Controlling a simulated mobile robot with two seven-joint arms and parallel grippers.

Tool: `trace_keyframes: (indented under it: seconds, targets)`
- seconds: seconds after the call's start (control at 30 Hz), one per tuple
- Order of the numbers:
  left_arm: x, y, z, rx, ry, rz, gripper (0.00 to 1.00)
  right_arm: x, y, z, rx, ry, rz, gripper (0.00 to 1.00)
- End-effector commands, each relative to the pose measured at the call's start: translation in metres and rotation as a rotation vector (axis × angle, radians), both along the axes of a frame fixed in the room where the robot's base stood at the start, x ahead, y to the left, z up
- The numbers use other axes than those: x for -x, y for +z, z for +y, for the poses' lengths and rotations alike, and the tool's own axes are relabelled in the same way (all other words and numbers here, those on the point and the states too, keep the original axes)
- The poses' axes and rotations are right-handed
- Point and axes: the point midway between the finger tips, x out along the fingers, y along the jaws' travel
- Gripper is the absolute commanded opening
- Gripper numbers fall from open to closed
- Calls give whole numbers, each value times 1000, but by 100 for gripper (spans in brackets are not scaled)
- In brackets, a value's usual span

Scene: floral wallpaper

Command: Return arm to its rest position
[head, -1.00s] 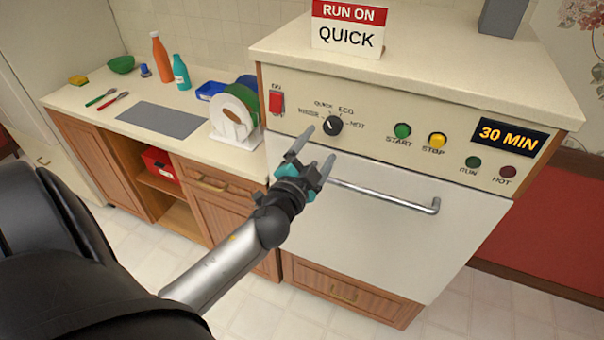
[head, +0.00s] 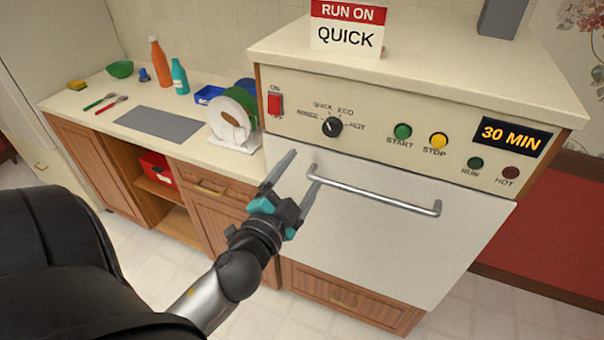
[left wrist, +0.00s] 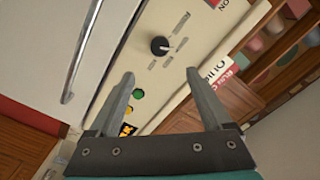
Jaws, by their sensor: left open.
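My left gripper (head: 296,168) is open and empty in the head view. It is in front of the dishwasher's white door (head: 375,240), just left of the silver door handle (head: 375,190). In the left wrist view its two fingers (left wrist: 160,95) stand apart with nothing between them. The black dial (head: 333,127) is on the panel above the gripper; it also shows in the left wrist view (left wrist: 160,46). I cannot tell whether the gripper touches the door. My right gripper is in neither view.
A rack with plates (head: 233,118) stands on the left counter (head: 75,102), near bottles (head: 160,62) and cutlery (head: 112,104). The "RUN ON QUICK" sign (head: 346,36) stands on the dishwasher top. The display (head: 510,137) reads 30 MIN. Free floor lies below.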

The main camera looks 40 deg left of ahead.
Motion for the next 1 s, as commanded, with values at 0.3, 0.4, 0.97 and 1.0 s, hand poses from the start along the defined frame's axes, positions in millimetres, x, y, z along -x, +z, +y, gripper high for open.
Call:
trace_keyframes:
  seconds: [0.3,0.4,0.97,1.0]
  targets:
    - [-1,-5,0,5,0,8,83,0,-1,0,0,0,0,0]
    - [-2,-34,0,30,0,52,83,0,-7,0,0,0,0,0]
    - [88,-424,-42,419,55,714,83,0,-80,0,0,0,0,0]
    - [102,-448,-47,446,65,762,83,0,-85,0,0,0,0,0]
